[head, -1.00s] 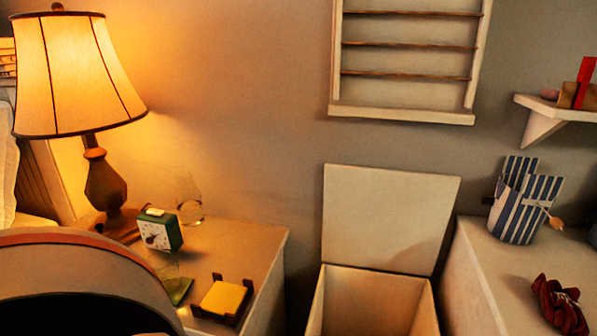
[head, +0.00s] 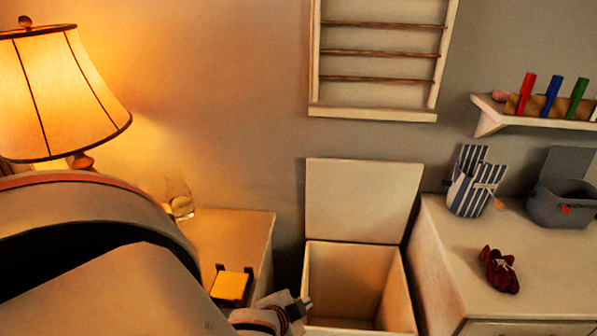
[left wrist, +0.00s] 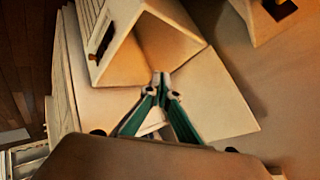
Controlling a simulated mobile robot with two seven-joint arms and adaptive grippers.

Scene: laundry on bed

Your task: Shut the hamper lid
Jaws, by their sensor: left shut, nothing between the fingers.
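The hamper (head: 402,290) is a pale open box between the nightstand and the dresser. Its lid (head: 362,200) stands upright at the back, against the wall, and the inside is open to view. My left gripper (head: 302,306) shows at the bottom of the head view, overlapping the hamper's left front edge; I cannot tell whether it touches. In the left wrist view my left gripper (left wrist: 161,79) has its green fingers together at the tips, with nothing between them. A pale open box, apparently the hamper (left wrist: 120,55), lies just beyond the tips. My right gripper is not in view.
The nightstand (head: 245,232) at left holds a lit lamp (head: 65,95), a glass (head: 178,195) and a yellow note pad (head: 231,285). The dresser (head: 440,245) at right holds a striped holder (head: 473,185), a grey bin (head: 562,200) and a dark red cloth (head: 498,270).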

